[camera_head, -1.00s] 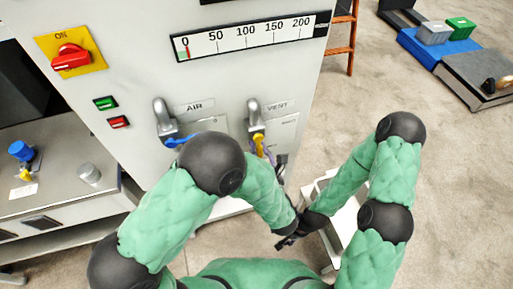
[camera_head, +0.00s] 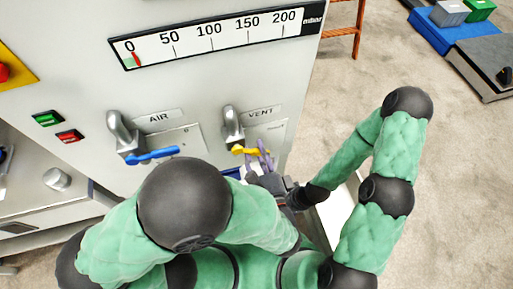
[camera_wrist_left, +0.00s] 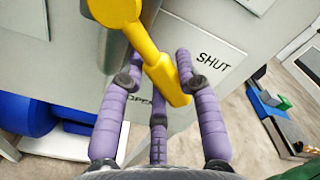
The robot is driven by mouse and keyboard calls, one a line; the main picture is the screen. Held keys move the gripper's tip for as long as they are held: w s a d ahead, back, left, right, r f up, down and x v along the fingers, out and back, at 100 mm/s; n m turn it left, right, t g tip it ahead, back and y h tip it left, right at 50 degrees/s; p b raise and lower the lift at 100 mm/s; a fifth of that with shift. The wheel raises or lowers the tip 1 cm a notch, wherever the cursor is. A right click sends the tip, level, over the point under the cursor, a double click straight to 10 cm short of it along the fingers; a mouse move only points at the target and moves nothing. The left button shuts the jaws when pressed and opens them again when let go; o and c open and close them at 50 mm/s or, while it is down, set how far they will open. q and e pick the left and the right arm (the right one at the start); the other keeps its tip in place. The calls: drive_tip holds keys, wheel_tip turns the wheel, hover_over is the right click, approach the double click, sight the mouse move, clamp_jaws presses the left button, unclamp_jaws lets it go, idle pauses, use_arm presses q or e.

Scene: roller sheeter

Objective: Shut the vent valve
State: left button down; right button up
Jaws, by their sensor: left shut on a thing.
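The vent valve on the grey panel has a yellow lever (camera_head: 241,150), below the VENT label. In the head view the lever lies roughly sideways. In the left wrist view the lever (camera_wrist_left: 160,65) runs between the OPEN and SHUT labels (camera_wrist_left: 214,62). My left gripper (camera_head: 264,158) is shut on the lever, its purple fingers (camera_wrist_left: 160,80) on either side of it. My forearm and wrist cover part of the panel below. My right wrist (camera_head: 312,195) is close by on the right; its fingers are hidden or unclear.
The air valve's blue lever (camera_head: 152,156) is left of the vent valve. A pressure gauge (camera_head: 215,38) above reads near zero. Green (camera_head: 47,119) and red (camera_head: 70,136) buttons are at the left. A ladder (camera_head: 345,30) stands behind; open floor lies to the right.

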use_arm(q)
drive_tip(key=n, duration=0.1)
drive_tip(key=r+n+b, duration=0.1)
drive_tip(key=d+n+b, duration=0.1)
drive_tip(key=shift+w+d+r+n, duration=0.1)
drive_tip(key=shift+w+r+n, duration=0.1)
drive_tip(key=shift+r+n, duration=0.15)
drive_tip(key=shift+d+r+n+b, duration=0.2)
drive_tip(key=shift+r+n+b, duration=0.3)
drive_tip(key=shift+n, duration=0.55)
drive_tip(key=shift+w+r+n, duration=0.1)
drive_tip(key=shift+r+n, duration=0.5)
drive_tip(key=shift+n, duration=0.3)
drive_tip(key=shift+d+r, duration=0.1)
drive_tip(key=c, duration=0.9)
unclamp_jaws()
drive_tip(key=shift+o, duration=0.2)
